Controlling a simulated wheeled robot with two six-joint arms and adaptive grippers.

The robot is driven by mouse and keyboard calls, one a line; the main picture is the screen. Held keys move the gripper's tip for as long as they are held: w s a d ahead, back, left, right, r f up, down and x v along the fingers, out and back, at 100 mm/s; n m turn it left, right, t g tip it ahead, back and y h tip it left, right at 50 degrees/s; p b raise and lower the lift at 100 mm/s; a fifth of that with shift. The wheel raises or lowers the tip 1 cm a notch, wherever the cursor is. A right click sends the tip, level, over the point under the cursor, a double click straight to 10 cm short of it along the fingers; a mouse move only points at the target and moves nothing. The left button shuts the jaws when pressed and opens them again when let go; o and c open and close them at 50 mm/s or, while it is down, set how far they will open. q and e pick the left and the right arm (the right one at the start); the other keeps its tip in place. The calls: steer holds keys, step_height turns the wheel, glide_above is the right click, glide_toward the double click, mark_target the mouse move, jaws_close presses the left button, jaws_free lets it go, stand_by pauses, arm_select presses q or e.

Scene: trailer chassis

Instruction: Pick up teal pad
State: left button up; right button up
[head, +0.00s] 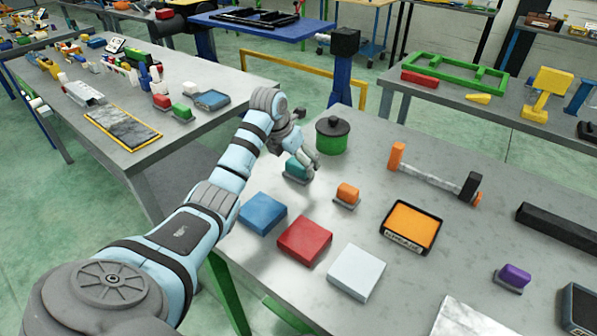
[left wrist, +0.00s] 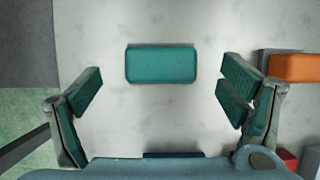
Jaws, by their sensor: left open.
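The teal pad (head: 296,169) is a small rounded block on a thin grey base, near the left edge of the grey table. In the left wrist view the teal pad (left wrist: 162,65) lies flat, a little beyond the fingertips and centred between them. My left gripper (head: 308,160) is above and beside the pad, partly covering it in the head view. In the left wrist view its fingers (left wrist: 162,88) are wide apart with nothing between them. I see no contact with the pad. My right gripper is not in view.
An orange pad (head: 347,194) sits close to the right of the teal one. A dark green lidded pot (head: 332,135) stands just behind. Blue (head: 262,213), red (head: 305,241) and white (head: 356,272) blocks lie in front. The table's left edge is close.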

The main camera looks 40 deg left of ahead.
mark_target(297, 164)
arm_select(q)
steer(key=x, duration=0.3)
steer(key=shift+w+f, duration=0.2)
steer(key=shift+f, duration=0.05)
steer(key=c, duration=1.5)
step_height(297, 164, up, 20)
steer(key=shift+r+p, duration=0.15)
steer(key=shift+p, duration=1)
steer(key=shift+c, duration=0.3)
steer(key=o, duration=0.8)
steer(key=c, duration=0.4)
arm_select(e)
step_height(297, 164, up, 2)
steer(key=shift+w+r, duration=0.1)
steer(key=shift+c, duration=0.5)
